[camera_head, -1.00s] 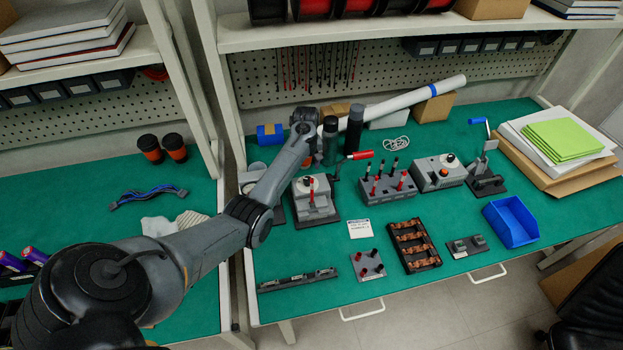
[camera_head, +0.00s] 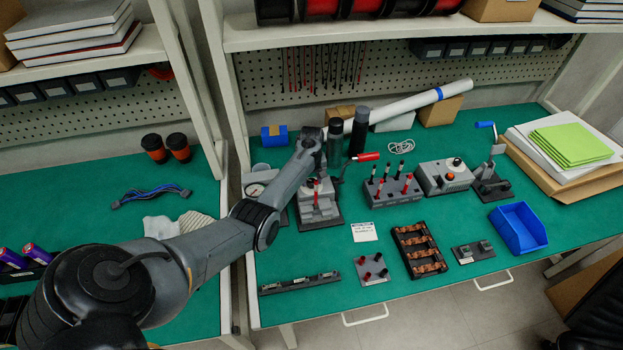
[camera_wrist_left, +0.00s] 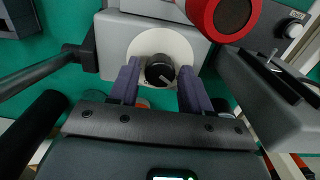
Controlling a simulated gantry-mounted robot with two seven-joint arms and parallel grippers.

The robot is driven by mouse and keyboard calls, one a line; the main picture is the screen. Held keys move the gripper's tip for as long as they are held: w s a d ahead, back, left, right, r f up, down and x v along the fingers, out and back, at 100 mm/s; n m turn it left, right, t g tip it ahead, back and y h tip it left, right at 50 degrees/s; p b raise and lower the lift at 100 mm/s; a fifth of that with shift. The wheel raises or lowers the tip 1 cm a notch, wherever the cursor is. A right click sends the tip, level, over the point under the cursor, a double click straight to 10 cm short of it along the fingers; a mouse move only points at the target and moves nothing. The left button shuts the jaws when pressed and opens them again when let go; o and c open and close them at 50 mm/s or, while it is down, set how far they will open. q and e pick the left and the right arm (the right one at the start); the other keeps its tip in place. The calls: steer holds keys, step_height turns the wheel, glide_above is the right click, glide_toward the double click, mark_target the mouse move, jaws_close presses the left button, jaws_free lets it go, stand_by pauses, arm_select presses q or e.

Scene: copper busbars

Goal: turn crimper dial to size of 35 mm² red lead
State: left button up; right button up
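The crimper (camera_head: 320,213) is a grey block on a dark base with a lever ending in a red handle (camera_head: 368,157). In the left wrist view its dial is a black knob (camera_wrist_left: 160,71) with a pale pointer line, on a white disc (camera_wrist_left: 184,46). My left gripper (camera_wrist_left: 159,77) is open, with one finger on each side of the knob and small gaps visible. In the head view my arm hides the dial. Red and black leads stand in a grey holder (camera_head: 392,192) right of the crimper. Size markings cannot be read. My right gripper is not in view.
Dark bottles (camera_head: 358,132) stand behind the crimper. A white card (camera_head: 364,232) lies in front of it, with a busbar tray (camera_head: 420,252) further right. A grey box with a knob (camera_head: 444,177) and a blue bin (camera_head: 518,228) stand to the right. The front mat has bare patches.

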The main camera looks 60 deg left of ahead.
arm_select(q)
steer(key=c, duration=0.7)
steer(key=shift+r, duration=0.1)
steer(key=m+p, duration=0.2)
steer(key=m, duration=0.1)
steer(key=shift+r, duration=0.1)
steer(key=m+p, duration=0.1)
steer(key=m, duration=0.1)
steer(key=shift+m, duration=0.3)
steer(key=m+p, duration=0.1)
steer(key=m, duration=0.1)
steer(key=shift+m, duration=0.4)
steer(key=m, duration=0.2)
steer(key=shift+a+m+p, duration=0.1)
steer(key=shift+m+p, duration=0.2)
steer(key=shift+p, duration=0.05)
steer(key=m, duration=0.4)
steer(key=shift+m, duration=0.3)
